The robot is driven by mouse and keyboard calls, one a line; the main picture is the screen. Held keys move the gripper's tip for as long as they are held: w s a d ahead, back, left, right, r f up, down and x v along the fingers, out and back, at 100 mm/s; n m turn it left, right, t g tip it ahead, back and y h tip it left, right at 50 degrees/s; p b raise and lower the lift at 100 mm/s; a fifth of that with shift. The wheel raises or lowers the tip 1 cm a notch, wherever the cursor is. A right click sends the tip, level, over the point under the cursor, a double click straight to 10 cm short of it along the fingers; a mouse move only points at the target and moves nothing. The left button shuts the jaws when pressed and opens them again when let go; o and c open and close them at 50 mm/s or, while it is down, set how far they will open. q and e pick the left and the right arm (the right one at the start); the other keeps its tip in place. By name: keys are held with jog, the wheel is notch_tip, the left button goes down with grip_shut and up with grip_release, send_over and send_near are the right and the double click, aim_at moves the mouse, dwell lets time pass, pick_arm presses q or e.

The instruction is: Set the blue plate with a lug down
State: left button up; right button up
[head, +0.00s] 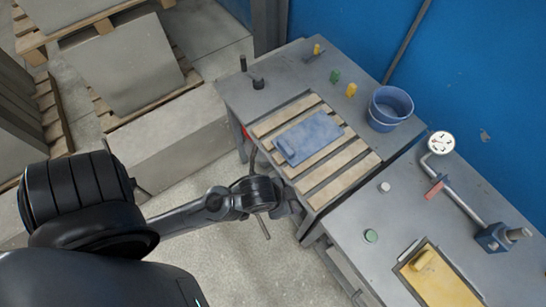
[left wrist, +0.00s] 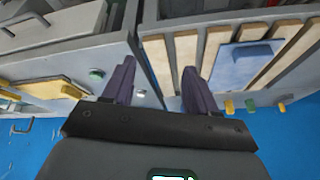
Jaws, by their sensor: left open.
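The blue plate (head: 313,133) lies flat on the wooden slats (head: 345,183) of the far table. Its raised lug (head: 285,151) is at the plate's left end. The plate also shows in the left wrist view (left wrist: 230,72), to the right of my fingers. My left gripper (head: 294,204) is in front of the slatted table's near edge, apart from the plate. In the left wrist view its two fingers (left wrist: 155,84) are spread with nothing between them. My right gripper is in neither view.
A blue bucket (head: 389,110) and small green and yellow pegs stand behind the slats. On the nearer table are a yellow plate (head: 436,281) in a frame, a green button (head: 371,236) and a gauge (head: 441,142) on a bent pipe. Concrete blocks on pallets stand at left.

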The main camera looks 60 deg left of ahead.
pick_arm(q)
jog(key=shift+n+g+y, duration=0.3)
jog(key=shift+n+g, duration=0.5)
jog(key=shift+n, duration=0.1)
jog(key=s+a, duration=0.1)
jog(key=s, duration=0.1)
jog(key=s+a+f, duration=0.1)
jog(key=s+a, duration=0.1)
jog(key=shift+s+a, duration=0.1)
jog(key=shift+s, duration=0.1)
notch_tip(320, 180, up, 22)
jog(key=p, duration=2.2)
jog(key=shift+f, duration=0.15)
